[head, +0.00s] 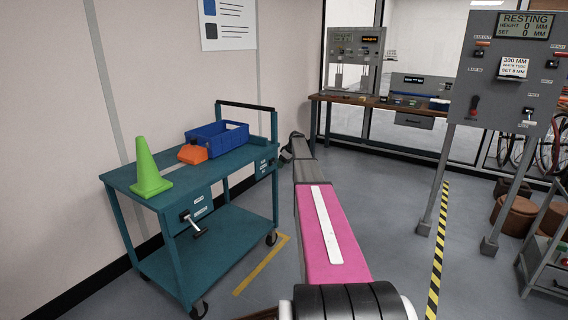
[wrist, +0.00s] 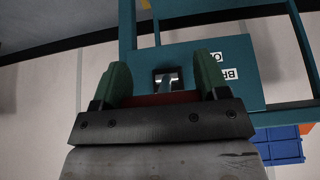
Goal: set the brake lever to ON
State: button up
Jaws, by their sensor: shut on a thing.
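A teal cart (head: 130,176) stands on the left in the head view. On its right end is a panel (head: 265,166) with small white labels. In the wrist view this panel (wrist: 190,55) fills the upper middle, with a partly hidden label (wrist: 232,64) and a dark square slot with a pale stem (wrist: 165,80). The lever's exact position is hidden by my gripper.
A green cone (head: 149,172), an orange object (head: 192,154) and a blue bin (head: 218,138) sit on the cart top. Another lever (head: 194,224) sticks out of the cart's front box. A grey console (head: 510,80) stands at right. The floor between is clear.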

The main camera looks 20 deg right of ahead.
notch_tip(320, 180, down, 8)
jog(key=w+a+t+y, duration=0.1)
jog(key=t+y, duration=0.6)
jog(key=t, duration=0.3)
jog(key=shift+w+r+y, duration=0.2)
jog(key=shift+w+y, duration=0.2)
jog(key=shift+a, duration=0.15)
jog(key=o, duration=1.3)
jog(key=v, duration=1)
jog(key=shift+s+d+f, duration=0.2)
jog(key=shift+s+f, duration=0.05)
jog(key=shift+s, duration=0.05)
jog(key=shift+a, duration=0.1)
